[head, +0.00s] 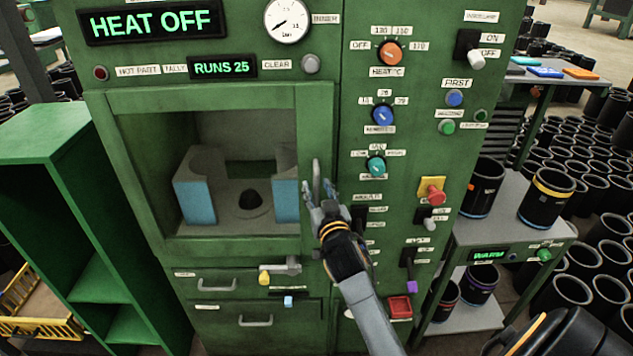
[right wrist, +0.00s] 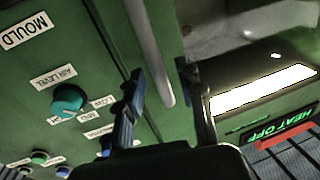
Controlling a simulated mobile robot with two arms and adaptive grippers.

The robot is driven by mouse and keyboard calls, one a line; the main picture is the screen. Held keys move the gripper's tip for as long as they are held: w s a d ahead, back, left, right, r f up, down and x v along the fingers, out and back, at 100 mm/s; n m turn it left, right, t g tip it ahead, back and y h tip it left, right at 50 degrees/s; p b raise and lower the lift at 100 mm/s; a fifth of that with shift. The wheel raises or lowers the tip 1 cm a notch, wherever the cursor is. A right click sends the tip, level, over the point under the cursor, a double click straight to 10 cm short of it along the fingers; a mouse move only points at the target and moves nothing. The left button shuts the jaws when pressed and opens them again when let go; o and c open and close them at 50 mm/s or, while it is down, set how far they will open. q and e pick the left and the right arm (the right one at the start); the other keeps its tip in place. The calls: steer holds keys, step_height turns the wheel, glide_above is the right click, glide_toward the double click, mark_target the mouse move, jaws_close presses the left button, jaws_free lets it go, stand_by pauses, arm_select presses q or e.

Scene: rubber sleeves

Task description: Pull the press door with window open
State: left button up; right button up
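The press door with window (head: 318,115) is a green framed panel on the front of the green press, and it looks shut. Through its window I see two blue-faced blocks and a dark round part. A grey vertical bar handle (head: 316,178) stands at the door's right edge; it also shows in the right wrist view (right wrist: 150,50). My right gripper (head: 322,203) is at the handle's lower end. Its fingers (right wrist: 167,98) are apart, with the handle's end between them; I see no clear contact. My left gripper is not in view.
Knobs and switches, including a red button (head: 432,191), line the panel right of the handle. A small lever (head: 285,267) and drawers lie below the door. A green shelf (head: 40,150) stands at left. A side table (head: 510,218) with black sleeves stands at right.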

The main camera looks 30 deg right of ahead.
steer(key=shift+w+d, duration=0.25)
steer(key=shift+w, duration=0.45)
jaws_close()
